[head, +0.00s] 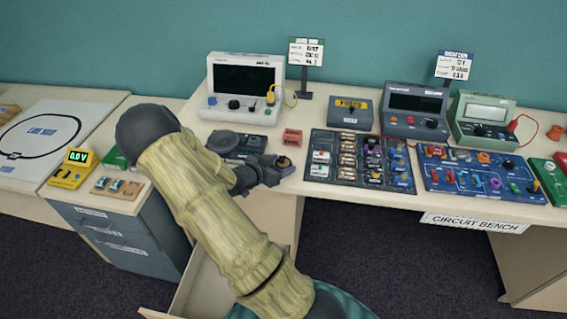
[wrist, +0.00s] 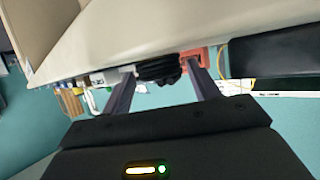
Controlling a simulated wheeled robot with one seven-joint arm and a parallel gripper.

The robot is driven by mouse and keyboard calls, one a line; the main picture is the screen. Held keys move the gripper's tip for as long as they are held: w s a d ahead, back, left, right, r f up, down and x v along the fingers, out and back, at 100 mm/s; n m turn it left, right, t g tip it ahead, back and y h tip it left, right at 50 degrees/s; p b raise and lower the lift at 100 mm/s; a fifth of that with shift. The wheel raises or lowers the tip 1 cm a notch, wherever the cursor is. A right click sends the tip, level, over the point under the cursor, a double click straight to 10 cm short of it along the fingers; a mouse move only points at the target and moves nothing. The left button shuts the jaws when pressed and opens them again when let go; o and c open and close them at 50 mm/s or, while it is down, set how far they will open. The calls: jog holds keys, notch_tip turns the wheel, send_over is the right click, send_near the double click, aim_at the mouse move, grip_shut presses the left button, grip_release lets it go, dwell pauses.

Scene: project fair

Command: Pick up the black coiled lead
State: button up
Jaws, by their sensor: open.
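The black coiled lead (wrist: 157,68) shows in the wrist view as a dark ribbed bundle. It lies between the two fingers of my gripper (wrist: 160,88), near their tips, at the bench edge. My gripper is open. In the head view my gripper (head: 272,170) is at the front edge of the bench, left of the dark component board. There the lead cannot be told apart from the dark fingers.
A red block (head: 292,137) stands just behind my gripper and also shows in the wrist view (wrist: 194,57). A dark meter (head: 245,148) lies to the left. The component board (head: 330,175) is close on the right. A white-cased instrument (head: 243,90) stands behind. An open drawer (head: 197,287) is below.

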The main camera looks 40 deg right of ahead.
aim_at(282, 161)
jog(key=shift+x, duration=0.8)
jog(key=shift+a, duration=0.1)
jog(key=c, duration=0.7)
jog(key=shift+c, duration=0.2)
notch_tip(282, 161, up, 10)
jog(key=shift+p, duration=0.4)
